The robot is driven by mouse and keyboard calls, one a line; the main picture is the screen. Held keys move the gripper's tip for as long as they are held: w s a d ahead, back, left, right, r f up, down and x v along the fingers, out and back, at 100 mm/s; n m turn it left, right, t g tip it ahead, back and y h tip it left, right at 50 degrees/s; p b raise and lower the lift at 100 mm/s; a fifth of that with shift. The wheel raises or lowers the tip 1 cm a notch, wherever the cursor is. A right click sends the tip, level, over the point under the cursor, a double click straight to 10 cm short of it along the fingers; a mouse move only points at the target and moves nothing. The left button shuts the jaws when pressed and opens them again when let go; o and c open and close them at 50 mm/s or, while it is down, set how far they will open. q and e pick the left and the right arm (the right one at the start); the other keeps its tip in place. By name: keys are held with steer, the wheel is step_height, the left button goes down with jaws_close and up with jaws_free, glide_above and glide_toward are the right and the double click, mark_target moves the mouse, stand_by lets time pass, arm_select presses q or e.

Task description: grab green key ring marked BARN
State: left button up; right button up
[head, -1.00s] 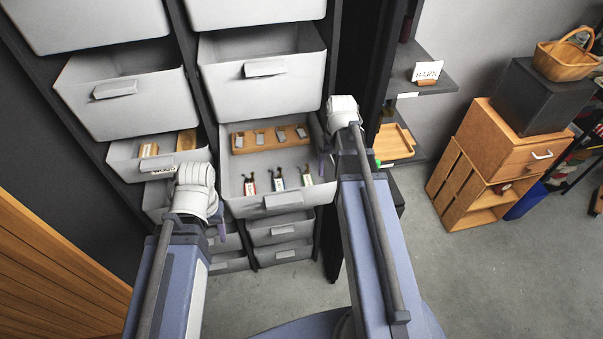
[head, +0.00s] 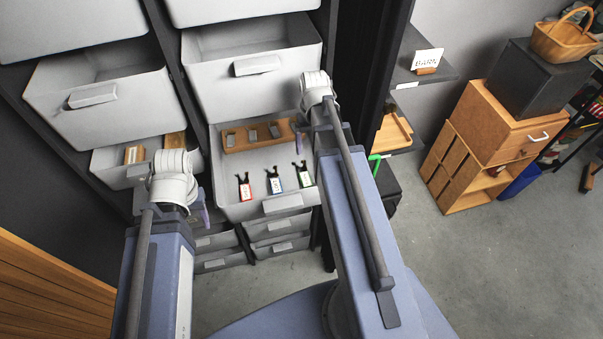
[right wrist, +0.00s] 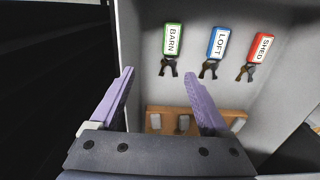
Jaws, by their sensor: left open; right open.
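The green key ring marked BARN (right wrist: 172,40) lies in an open grey drawer (head: 230,168), with its dark keys toward my right gripper in the right wrist view. It also shows in the head view (head: 305,175), rightmost of three key rings. My right gripper (right wrist: 158,76) is open and empty, its purple fingers apart; the ring appears just beyond the fingertips, not between them. My left gripper (head: 202,210) is at the drawer's left side, away from the ring; its fingers are mostly hidden by its wrist.
Beside it lie the blue LOFT ring (right wrist: 216,42) and red SHED ring (right wrist: 261,46). A wooden slotted block (head: 258,135) lies at the drawer's back. Another open drawer (head: 255,65) overhangs above. A BARN sign (head: 427,60) stands on a shelf at right.

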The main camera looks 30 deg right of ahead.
steer(key=b, duration=0.5)
glide_toward(304, 175)
steer(key=shift+d+f, duration=0.25)
steer(key=shift+d, duration=0.35)
steer(key=shift+a+f, duration=0.2)
steer(key=shift+f, duration=0.1)
steer(key=f+b, duration=0.7)
steer(key=b, duration=0.1)
steer(key=shift+a+f, duration=0.3)
steer(key=shift+f, duration=0.05)
jaws_close()
